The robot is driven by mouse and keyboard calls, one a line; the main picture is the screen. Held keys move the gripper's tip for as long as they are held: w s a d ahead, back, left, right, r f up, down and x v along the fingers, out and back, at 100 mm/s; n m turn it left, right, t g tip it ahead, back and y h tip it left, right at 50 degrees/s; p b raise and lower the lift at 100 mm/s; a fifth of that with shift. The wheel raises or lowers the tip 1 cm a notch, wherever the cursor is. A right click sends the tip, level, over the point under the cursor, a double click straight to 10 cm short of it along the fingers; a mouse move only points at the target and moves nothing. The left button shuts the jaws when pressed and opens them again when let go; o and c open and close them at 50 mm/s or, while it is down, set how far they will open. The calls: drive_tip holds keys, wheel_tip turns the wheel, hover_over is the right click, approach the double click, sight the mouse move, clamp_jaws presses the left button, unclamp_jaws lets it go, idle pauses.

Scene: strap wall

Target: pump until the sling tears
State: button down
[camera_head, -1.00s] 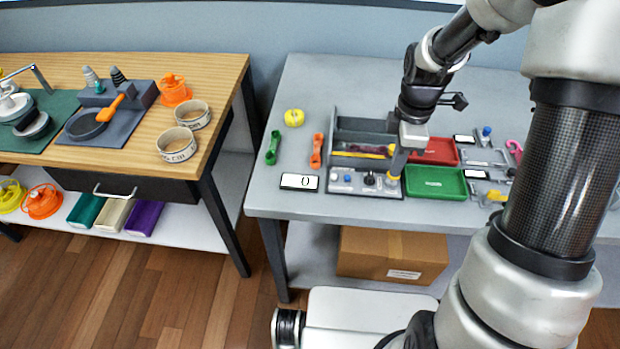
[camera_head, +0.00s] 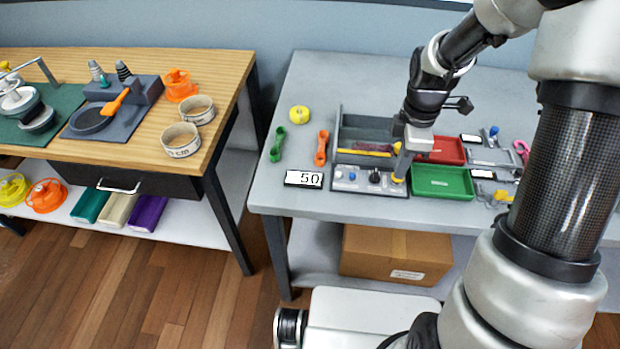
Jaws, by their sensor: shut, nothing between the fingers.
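A grey control panel (camera_head: 350,186) lies at the front edge of the right-hand table, with a blue knob (camera_head: 352,177) and a black knob (camera_head: 375,177). My gripper (camera_head: 399,178) points down at the panel's right end, shut and empty. Its tip is at a small yellow part there, seemingly touching it; the contact is too small to be sure. A display (camera_head: 304,179) left of the panel reads 50. A grey tray (camera_head: 347,130) behind the panel holds a yellow strip (camera_head: 366,153). I cannot make out which thing is the sling or whether it is torn.
A green tray (camera_head: 442,195) and a red tray (camera_head: 449,148) stand right of the panel. A green piece (camera_head: 278,145), an orange piece (camera_head: 322,148) and a yellow roll (camera_head: 299,115) lie left. A wooden table (camera_head: 215,65) stands further left. The grey table's back is clear.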

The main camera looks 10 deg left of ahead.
drive_tip(key=shift+r, duration=0.1)
drive_tip(key=shift+r+p, duration=0.65)
drive_tip(key=shift+p, duration=0.05)
drive_tip(key=shift+f, duration=0.15)
idle(0.8)
drive_tip(key=shift+f+b, duration=0.5)
drive_tip(key=shift+f, duration=0.1)
drive_tip(key=shift+r, duration=0.1)
drive_tip(key=shift+r+p, duration=0.65)
idle(0.6)
drive_tip(key=shift+r+p, duration=2.45)
drive_tip(key=shift+r, duration=0.55)
drive_tip(key=c, duration=2.5)
unclamp_jaws()
